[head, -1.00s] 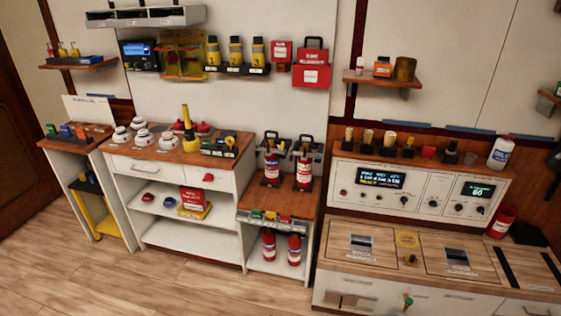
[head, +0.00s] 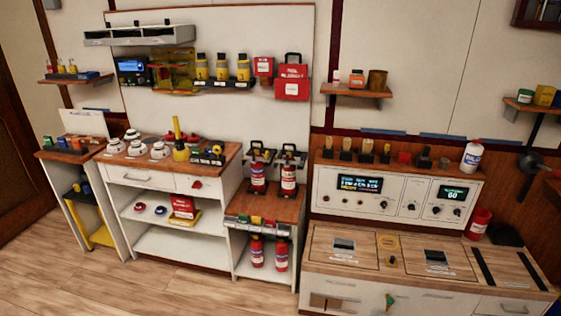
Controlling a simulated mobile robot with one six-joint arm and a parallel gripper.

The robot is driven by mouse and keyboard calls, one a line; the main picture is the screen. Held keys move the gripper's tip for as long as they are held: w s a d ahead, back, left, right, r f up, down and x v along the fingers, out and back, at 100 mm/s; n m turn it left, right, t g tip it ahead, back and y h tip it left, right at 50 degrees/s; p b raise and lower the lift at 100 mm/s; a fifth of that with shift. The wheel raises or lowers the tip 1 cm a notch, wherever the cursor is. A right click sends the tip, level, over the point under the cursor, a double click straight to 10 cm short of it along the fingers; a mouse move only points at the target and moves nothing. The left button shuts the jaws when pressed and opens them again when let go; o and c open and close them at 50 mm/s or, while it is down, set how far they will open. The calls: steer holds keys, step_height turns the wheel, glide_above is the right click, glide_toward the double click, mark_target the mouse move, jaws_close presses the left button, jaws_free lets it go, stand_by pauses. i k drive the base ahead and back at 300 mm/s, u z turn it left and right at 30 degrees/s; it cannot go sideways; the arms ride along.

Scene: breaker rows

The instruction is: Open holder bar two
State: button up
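Two red fire extinguishers with white labels stand upright on a low wooden-topped stand. The left extinguisher (head: 258,182) and the right extinguisher (head: 288,180) each have a black holder behind and around the upper part. The left holder (head: 268,154) and the right holder (head: 299,158) look alike. I cannot read any number on them, so I cannot tell which bar is two, nor whether either bar is open or closed. My gripper is in no view.
Several small colored blocks (head: 256,223) line the stand's front edge, with two more extinguishers (head: 257,252) below. A white cabinet (head: 168,247) adjoins on the left, a control-panel counter (head: 330,255) on the right. The wooden floor (head: 120,290) in front is clear.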

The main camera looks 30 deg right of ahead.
mark_target(286, 162)
steer(key=u, duration=0.05)
steer(key=i, duration=1)
steer(key=u, duration=0.2)
